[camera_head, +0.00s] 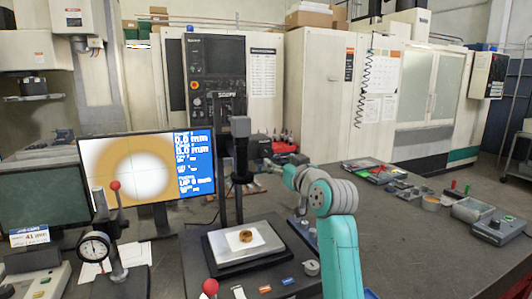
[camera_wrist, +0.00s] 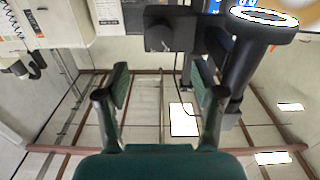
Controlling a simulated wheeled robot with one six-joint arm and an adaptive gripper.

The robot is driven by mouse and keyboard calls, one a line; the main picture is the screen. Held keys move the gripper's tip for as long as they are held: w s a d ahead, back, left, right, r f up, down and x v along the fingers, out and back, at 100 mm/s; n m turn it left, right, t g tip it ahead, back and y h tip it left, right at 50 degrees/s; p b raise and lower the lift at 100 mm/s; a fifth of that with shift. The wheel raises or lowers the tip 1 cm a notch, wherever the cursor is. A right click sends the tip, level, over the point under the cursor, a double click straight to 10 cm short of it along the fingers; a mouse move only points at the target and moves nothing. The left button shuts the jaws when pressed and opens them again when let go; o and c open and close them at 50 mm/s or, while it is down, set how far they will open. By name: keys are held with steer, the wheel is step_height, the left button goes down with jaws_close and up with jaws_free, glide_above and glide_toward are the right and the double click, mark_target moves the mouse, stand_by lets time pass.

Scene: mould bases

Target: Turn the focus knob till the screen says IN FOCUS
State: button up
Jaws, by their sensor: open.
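The screen (camera_head: 150,170) at left in the head view shows a blurred white disc on tan. Its blue panel carries white text, mostly too small to read; I cannot make out IN FOCUS. The scope stand (camera_head: 239,150) is right of it, with a brass part (camera_head: 245,236) on its stage. My gripper (camera_head: 270,164) is beside the stand, to its right. In the wrist view my gripper (camera_wrist: 162,82) is open and empty. A black block (camera_wrist: 170,30), possibly bearing the focus knob, lies beyond the fingertips, apart from them. The ringed scope head (camera_wrist: 262,22) is at upper right.
A dial gauge stand (camera_head: 95,247) with a red ball is at front left. Another red-topped lever (camera_head: 209,287) stands at the front edge. Trays and small tools (camera_head: 375,171) lie on the right of the bench.

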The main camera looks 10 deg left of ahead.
mark_target(268, 153)
steer(key=x, duration=0.9)
steer(key=shift+w+a, duration=0.15)
steer(key=shift+w, duration=0.05)
